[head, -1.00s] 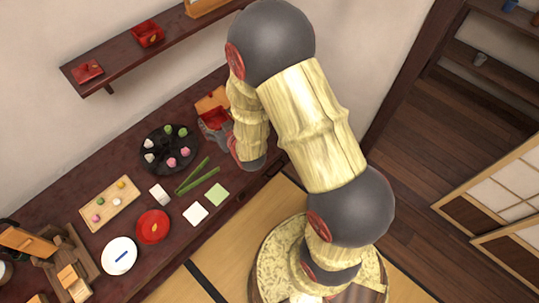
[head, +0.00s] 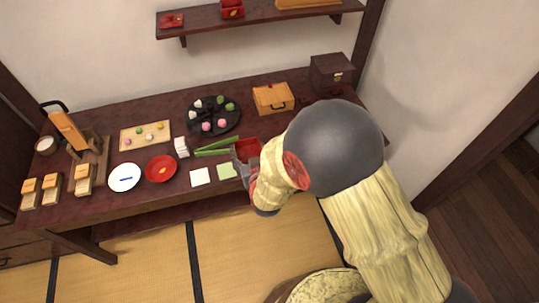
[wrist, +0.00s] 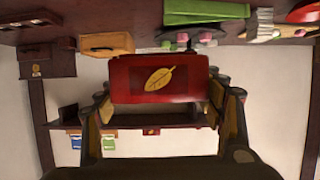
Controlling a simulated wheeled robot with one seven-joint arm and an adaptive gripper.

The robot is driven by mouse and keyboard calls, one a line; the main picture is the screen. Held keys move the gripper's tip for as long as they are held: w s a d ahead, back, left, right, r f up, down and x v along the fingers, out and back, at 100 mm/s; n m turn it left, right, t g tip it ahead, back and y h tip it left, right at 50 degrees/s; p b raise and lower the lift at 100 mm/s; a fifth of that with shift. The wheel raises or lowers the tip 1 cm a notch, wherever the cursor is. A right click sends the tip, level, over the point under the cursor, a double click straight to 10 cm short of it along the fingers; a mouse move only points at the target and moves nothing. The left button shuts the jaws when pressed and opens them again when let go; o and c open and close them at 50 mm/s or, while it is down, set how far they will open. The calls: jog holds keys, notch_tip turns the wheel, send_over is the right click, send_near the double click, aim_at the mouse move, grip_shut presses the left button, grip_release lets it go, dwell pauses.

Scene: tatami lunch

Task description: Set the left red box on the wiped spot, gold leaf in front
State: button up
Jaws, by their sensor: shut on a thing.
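An open red box (head: 248,150) is held by my gripper (head: 243,168), right of the green stalks and in front of the wooden chest. In the wrist view, which looks upside down, the red box (wrist: 130,78) sits between the fingers (wrist: 160,104), its gold leaf (wrist: 159,78) facing the camera. My gripper is shut on it. Whether its base touches the table cannot be told. A second red box (head: 232,9) stands on the wall shelf, with a gold mark on its front. I cannot make out a wiped spot; my arm covers the table's right front.
The dark table (head: 110,208) holds green stalks (head: 213,151), a green napkin (head: 227,171), a white napkin (head: 200,177), a red plate (head: 161,170), a black sweets plate (head: 232,122) and a wooden chest (head: 273,98). A dark chest (head: 331,72) stands at the back right.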

jog(key=shift+w+a+f, duration=0.1)
jog(key=shift+a+f, duration=0.1)
jog(key=shift+a, duration=0.1)
jog(key=w+d+f+b, duration=0.1)
jog(key=w+d+f, duration=0.1)
jog(key=w+f, duration=0.1)
jog(key=w+d+f+b, duration=0.2)
jog(key=w+f, duration=0.1)
jog(key=w, duration=0.1)
jog(key=w+d+f+b, duration=0.2)
jog(key=w+d+f, duration=0.1)
jog(key=w, duration=0.1)
jog(key=shift+f, duration=0.1)
jog(key=shift+w+d+f+b, duration=0.1)
jog(key=shift+f+b, duration=0.35)
jog(key=shift+f, duration=0.45)
jog(key=shift+w+d+f+b, duration=0.1)
jog(key=shift+f+b, duration=0.3)
jog(key=shift+f, duration=0.5)
jog(key=shift+f, duration=0.15)
jog(key=o, duration=1.2)
